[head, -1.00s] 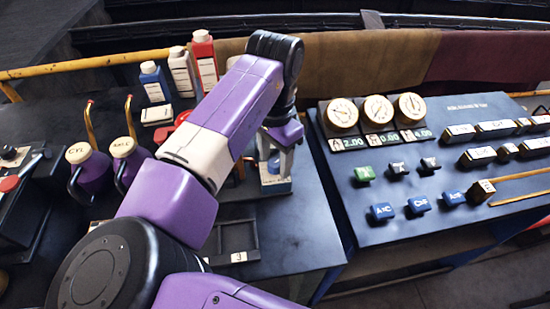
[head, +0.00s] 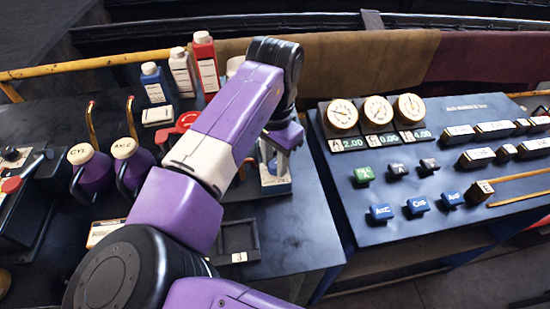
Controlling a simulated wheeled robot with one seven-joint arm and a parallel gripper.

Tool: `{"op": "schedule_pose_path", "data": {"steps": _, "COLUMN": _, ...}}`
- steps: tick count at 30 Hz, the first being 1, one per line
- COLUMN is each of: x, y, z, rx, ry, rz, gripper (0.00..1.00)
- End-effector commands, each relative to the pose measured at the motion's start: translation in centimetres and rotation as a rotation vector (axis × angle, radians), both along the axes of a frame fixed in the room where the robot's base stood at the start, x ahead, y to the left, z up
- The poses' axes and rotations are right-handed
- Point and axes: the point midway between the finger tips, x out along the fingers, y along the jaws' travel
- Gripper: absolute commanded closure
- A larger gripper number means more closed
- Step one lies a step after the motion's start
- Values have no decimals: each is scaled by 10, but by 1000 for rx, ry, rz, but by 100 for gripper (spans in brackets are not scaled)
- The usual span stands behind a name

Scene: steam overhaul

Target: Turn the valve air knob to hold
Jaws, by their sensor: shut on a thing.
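My gripper (head: 279,158) points down at the right part of the dark left bench. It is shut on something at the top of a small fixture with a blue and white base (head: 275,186). The held part is mostly hidden by the fingers and my wrist. From its place it looks like the valve air knob, but I cannot read its marks or its setting. My purple and white arm hides part of the bench to the left of the fixture.
Blue, white and red bottles (head: 205,62) stand behind my arm. Two purple jugs (head: 90,168) are on the left. A tray (head: 238,240) lies in front of the fixture. To the right, a sloped panel (head: 345,215) carries three gauges (head: 378,110) and several small blocks.

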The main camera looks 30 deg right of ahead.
Motion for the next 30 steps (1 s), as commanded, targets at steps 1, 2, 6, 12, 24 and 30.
{"op": "schedule_pose_path", "data": {"steps": 1, "x": -1, "y": -1, "z": 3, "rx": -3, "ry": 2, "rz": 22, "gripper": 100}}
{"op": "schedule_pose_path", "data": {"steps": 2, "x": 0, "y": -1, "z": 3, "rx": -3, "ry": 2, "rz": 39, "gripper": 100}}
{"op": "schedule_pose_path", "data": {"steps": 6, "x": -1, "y": -1, "z": 4, "rx": -4, "ry": 4, "rz": 138, "gripper": 100}}
{"op": "schedule_pose_path", "data": {"steps": 12, "x": -1, "y": -1, "z": 5, "rx": -4, "ry": 6, "rz": 320, "gripper": 100}}
{"op": "schedule_pose_path", "data": {"steps": 24, "x": -1, "y": -1, "z": 5, "rx": -1, "ry": 8, "rz": 688, "gripper": 100}}
{"op": "schedule_pose_path", "data": {"steps": 30, "x": -1, "y": 0, "z": 4, "rx": 0, "ry": 5, "rz": 832, "gripper": 100}}
